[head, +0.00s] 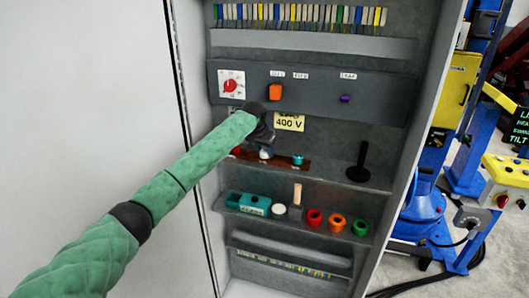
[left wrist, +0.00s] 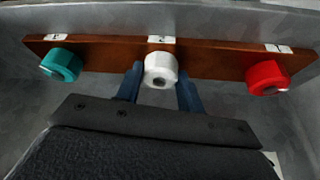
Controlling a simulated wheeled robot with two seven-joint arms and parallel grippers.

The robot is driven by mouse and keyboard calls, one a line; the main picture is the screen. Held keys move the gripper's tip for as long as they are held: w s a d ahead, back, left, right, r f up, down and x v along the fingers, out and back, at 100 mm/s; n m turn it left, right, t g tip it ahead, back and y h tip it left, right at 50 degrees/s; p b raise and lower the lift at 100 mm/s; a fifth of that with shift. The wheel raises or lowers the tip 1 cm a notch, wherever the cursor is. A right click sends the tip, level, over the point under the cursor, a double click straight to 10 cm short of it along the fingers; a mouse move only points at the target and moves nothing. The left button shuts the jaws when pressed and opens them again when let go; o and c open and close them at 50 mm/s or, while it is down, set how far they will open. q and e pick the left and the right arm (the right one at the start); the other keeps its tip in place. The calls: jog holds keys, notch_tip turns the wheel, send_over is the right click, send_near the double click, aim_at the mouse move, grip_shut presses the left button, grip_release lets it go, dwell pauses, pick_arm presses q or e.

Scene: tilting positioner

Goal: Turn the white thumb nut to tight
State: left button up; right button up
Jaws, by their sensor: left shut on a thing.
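The white thumb nut (left wrist: 160,70) sits in the middle of a brown strip (left wrist: 210,58), between a teal nut (left wrist: 61,65) and a red nut (left wrist: 267,77). My left gripper (left wrist: 160,88) has one blue finger on each side of the white nut and is shut on it. In the head view the left gripper (head: 266,148) reaches into the cabinet at the strip, and only a bit of the white nut (head: 265,155) shows below it. My right gripper is not in view. No marking for tight can be made out.
Above the strip are a panel with a red knob (head: 230,86) and an orange switch (head: 275,91), and a yellow 400 V label (head: 289,121). A black upright post (head: 360,164) stands at right. A lower shelf (head: 340,231) holds coloured rings and a wooden-handled tool.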

pick_arm(q)
jog(key=shift+m+h, duration=0.3)
jog(key=shift+m, duration=0.2)
jog(key=shift+r, duration=0.1)
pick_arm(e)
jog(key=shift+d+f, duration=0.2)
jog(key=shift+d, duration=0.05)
pick_arm(q)
jog(key=o, duration=1)
jog(key=shift+a+b, duration=0.1)
jog(key=shift+b, duration=0.2)
jog(key=shift+s+r+b, duration=0.15)
jog(key=shift+r+b, duration=0.15)
jog(key=shift+r, duration=0.05)
jog(key=b+v, duration=0.2)
jog(key=v, duration=0.3)
jog(key=shift+a+r+b, duration=0.1)
jog(key=shift+r+b, duration=0.1)
jog(key=shift+b, duration=0.2)
jog(key=shift+s+a+r, duration=0.15)
jog(key=shift+s+r, duration=0.05)
jog(key=shift+r, duration=0.5)
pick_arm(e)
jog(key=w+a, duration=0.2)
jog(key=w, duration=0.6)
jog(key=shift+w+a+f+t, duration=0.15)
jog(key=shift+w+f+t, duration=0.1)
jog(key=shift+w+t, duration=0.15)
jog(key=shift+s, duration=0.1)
